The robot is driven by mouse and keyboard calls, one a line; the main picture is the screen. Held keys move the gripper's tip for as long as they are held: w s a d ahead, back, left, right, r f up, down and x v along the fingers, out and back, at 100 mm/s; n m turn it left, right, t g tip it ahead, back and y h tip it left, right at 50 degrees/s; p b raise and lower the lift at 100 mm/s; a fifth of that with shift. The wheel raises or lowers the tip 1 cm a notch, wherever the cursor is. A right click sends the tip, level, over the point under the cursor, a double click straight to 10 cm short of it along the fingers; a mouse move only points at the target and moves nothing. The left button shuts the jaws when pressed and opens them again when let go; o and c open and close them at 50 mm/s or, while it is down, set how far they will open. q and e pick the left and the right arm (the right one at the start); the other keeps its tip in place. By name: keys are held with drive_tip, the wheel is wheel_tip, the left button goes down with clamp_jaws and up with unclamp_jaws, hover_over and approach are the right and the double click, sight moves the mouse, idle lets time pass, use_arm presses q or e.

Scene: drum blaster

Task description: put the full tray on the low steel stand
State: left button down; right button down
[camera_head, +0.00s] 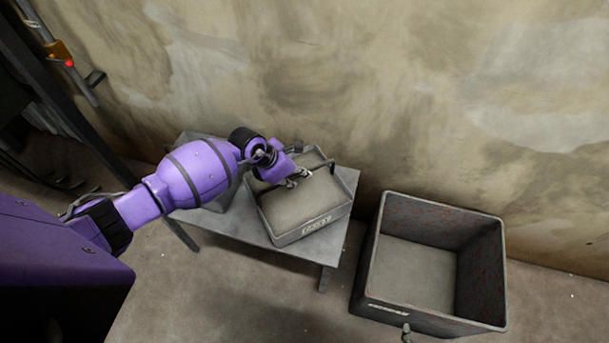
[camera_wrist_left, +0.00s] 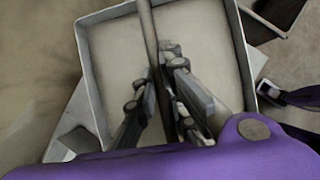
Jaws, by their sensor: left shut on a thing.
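The full tray (camera_head: 313,229) is a shallow grey metal box with a pale, sand-like fill and a label on its front wall. It is over the top of the low steel stand (camera_head: 246,230), near its right side; I cannot tell if it fully rests there. My left gripper (camera_head: 299,178) is shut on the tray's handle bar, above the fill. In the left wrist view, the two fingers (camera_wrist_left: 172,95) close around the dark bar (camera_wrist_left: 148,35), with the tray rim (camera_wrist_left: 92,85) around them.
A large, open grey bin (camera_head: 436,318) stands on the floor right of the stand. A grey thing (camera_head: 222,196) is partly hidden behind my left arm. A stained wall (camera_head: 420,90) runs along the back. Bare floor (camera_head: 215,290) shows in front of the stand.

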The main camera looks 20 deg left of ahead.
use_arm(q)
drive_tip(key=f, duration=0.2)
drive_tip(key=w+f, duration=0.1)
drive_tip(key=f, duration=0.1)
drive_tip(key=shift+a+b, duration=0.35)
drive_tip(key=shift+b, duration=0.05)
drive_tip(key=c, duration=2.2)
unclamp_jaws()
drive_tip(key=shift+f, duration=0.15)
drive_tip(key=o, duration=0.4)
drive_tip(key=shift+s, duration=0.1)
